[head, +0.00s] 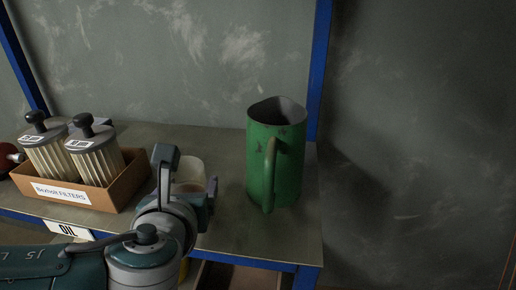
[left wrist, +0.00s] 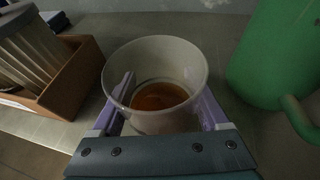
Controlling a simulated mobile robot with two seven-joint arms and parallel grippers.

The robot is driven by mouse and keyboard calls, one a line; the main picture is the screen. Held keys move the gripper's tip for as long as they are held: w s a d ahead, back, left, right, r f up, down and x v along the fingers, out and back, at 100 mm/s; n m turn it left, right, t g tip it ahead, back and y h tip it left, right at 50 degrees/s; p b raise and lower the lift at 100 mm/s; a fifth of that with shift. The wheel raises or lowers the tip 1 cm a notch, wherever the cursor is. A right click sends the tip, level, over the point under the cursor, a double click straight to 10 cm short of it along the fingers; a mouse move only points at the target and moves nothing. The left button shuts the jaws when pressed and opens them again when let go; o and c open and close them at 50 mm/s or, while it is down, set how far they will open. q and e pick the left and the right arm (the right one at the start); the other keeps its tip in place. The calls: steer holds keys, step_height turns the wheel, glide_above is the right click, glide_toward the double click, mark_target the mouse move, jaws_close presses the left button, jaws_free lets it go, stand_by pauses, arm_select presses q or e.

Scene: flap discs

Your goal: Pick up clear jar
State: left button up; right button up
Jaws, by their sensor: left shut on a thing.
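The clear jar (head: 189,172) stands on the shelf, partly hidden in the head view by my left gripper (head: 186,188). In the left wrist view the jar (left wrist: 190,60) is seen from above, upright, with amber liquid at its bottom. The fingers of my left gripper (left wrist: 165,108) lie on both sides of the jar and are shut on it. Whether its base touches the shelf is hidden. My right gripper is not in view.
A green jug (head: 259,165) stands close to the right of the jar; it also shows in the left wrist view (left wrist: 275,60). A cardboard box (head: 118,188) with filters (head: 97,150) is to the left. The metal shelf (head: 225,225) has blue posts (head: 318,75).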

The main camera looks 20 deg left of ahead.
arm_select(q)
steer(key=shift+c, duration=0.4)
steer(key=shift+r, duration=0.1)
steer(key=shift+r+p, duration=0.5)
steer(key=shift+r, duration=0.2)
step_height(320, 180, up, 18)
steer(key=p, duration=0.8)
steer(key=shift+r, duration=0.25)
